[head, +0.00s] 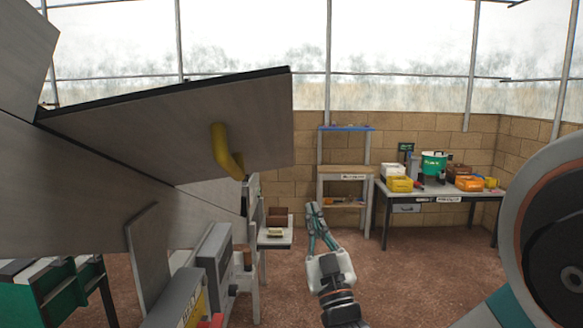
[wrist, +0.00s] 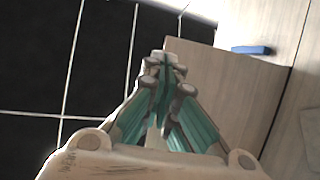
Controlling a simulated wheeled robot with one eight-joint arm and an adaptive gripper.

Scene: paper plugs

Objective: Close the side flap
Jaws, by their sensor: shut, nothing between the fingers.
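A large grey flap (head: 170,125) with a dark top edge stands out at an angle from the machine at the upper left of the head view. A curved yellow handle (head: 226,150) is fixed on its face. I take this to be the side flap, but cannot be sure. My gripper (head: 315,212) is right of and below the flap, apart from it, with its fingers pointing up and away in the head view. Its green fingers (wrist: 166,68) are shut and empty in the wrist view, in front of a pale wood-like panel (wrist: 205,75) whose identity I cannot tell.
A small side table (head: 275,238) with small items stands behind the machine. A shelf rack (head: 345,170) and a workbench (head: 440,190) with bins and a green pot stand along the brick wall. Brown floor (head: 400,285) is clear at the right. A blue piece (wrist: 251,50) shows in the wrist view.

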